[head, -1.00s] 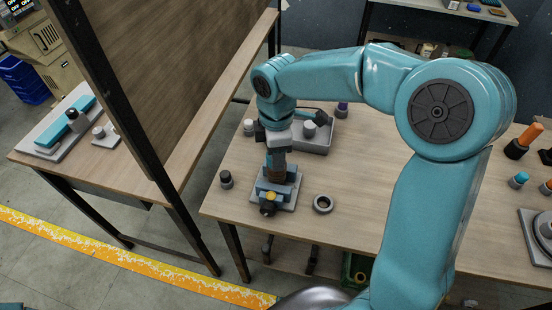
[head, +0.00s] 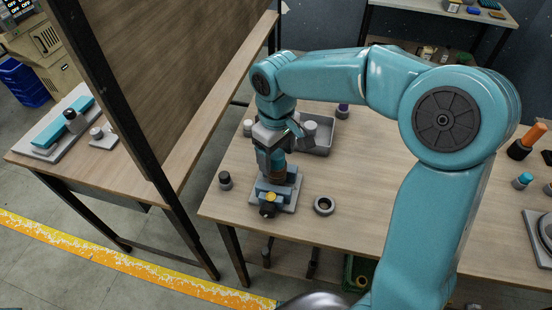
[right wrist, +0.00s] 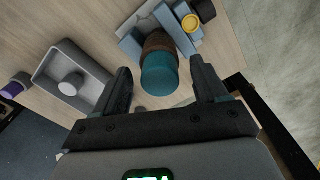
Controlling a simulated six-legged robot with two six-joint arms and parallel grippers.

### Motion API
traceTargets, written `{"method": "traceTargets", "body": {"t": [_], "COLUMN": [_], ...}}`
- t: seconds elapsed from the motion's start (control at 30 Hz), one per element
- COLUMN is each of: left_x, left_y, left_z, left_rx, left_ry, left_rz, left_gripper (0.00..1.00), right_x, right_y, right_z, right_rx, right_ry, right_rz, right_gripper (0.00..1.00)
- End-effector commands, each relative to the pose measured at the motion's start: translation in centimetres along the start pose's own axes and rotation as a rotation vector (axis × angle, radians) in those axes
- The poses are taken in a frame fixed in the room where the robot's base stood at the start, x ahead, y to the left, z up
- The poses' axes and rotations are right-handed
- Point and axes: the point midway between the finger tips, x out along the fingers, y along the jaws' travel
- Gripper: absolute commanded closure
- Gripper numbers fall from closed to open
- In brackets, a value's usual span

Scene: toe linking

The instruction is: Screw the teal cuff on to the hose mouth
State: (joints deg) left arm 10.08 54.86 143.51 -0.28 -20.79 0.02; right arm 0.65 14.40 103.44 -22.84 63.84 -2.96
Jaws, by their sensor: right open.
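In the right wrist view the teal cuff (right wrist: 159,78) sits at the end of the brown hose mouth (right wrist: 158,43), in line with it. How far it is threaded I cannot tell. The hose is held in a blue-grey clamp (right wrist: 149,20) with a yellow disc and a black knob; in the head view the clamp (head: 268,188) stands near the table's front-left edge. My right gripper (right wrist: 163,88) is open, its fingers apart on either side of the cuff, with visible gaps. In the head view my right gripper (head: 270,160) is above the clamp and mostly hides the cuff. My left gripper is out of view.
A grey tray (head: 321,149) holding a pale round part lies behind the clamp. A dark ring (head: 324,206) lies to its right, and a dark capped jar (head: 225,181) to its left. A wooden partition (head: 165,80) rises left of the table.

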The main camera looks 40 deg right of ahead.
Motion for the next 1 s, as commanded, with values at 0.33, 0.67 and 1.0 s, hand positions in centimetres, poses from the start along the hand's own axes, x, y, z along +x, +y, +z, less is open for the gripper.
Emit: {"method": "traceTargets", "body": {"t": [0.33, 0.67, 1.0], "left_x": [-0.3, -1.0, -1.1], "left_y": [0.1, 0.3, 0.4], "left_z": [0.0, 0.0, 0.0], "left_rx": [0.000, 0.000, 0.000], "left_ry": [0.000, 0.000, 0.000], "left_rz": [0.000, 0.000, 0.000], "left_gripper": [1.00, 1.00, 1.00], "right_x": [-7.1, -14.5, -16.1], "right_y": [0.0, 0.1, 0.1], "right_z": [-0.2, -0.1, -0.1], "right_rx": [-0.001, -0.001, 0.000], "right_ry": [0.008, 0.001, -0.002], "right_rz": [0.001, 0.000, -0.001], "right_gripper": [0.28, 0.28, 0.28]}}
